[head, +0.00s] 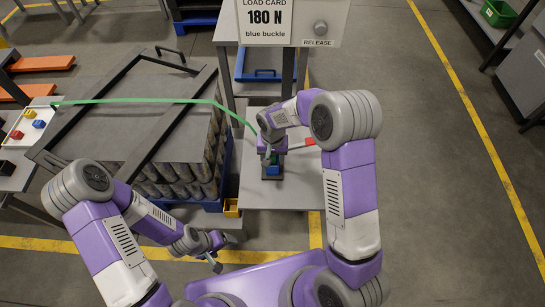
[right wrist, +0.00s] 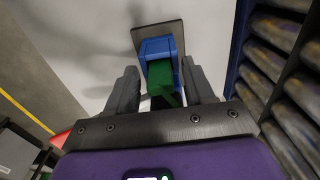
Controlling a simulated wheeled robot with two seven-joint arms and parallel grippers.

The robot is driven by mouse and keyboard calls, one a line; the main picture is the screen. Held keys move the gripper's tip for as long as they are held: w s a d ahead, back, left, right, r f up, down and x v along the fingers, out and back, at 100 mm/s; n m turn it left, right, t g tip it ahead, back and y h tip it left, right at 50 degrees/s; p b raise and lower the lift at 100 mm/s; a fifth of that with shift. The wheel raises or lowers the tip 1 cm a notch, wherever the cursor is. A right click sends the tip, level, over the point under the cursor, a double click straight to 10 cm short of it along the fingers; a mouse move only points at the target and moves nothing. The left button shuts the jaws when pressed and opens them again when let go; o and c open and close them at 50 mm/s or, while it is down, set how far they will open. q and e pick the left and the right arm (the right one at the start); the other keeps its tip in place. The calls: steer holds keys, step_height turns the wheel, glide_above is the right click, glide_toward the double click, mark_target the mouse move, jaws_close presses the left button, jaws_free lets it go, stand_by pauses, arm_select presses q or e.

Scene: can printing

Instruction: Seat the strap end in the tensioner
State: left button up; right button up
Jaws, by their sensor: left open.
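The green strap (head: 150,101) runs over the wrapped pallet load and slopes down to my right gripper (head: 272,155). The blue tensioner (head: 272,170) sits on a dark plate on the grey table, just under that gripper. It also shows in the right wrist view (right wrist: 157,46), right at the strap end; I cannot tell how deep the strap sits. My left gripper (head: 224,252) is open and empty, low in front of the pallet.
The pallet load of cans (head: 185,180) stands left of the grey table (head: 300,190). A load card (head: 265,20) reads 180 N, blue buckle, beside a release button (head: 320,28). A white tray (head: 28,130) holds red, blue and yellow buckles.

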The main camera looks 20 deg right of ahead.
steer(key=shift+s+f, duration=0.2)
steer(key=shift+r, duration=0.2)
arm_select(q)
step_height(320, 180, up, 4)
steer(key=p, duration=0.4)
steer(key=shift+r, duration=0.1)
arm_select(e)
step_height(320, 180, up, 13)
steer(key=shift+w, duration=0.15)
steer(key=shift+f, duration=0.15)
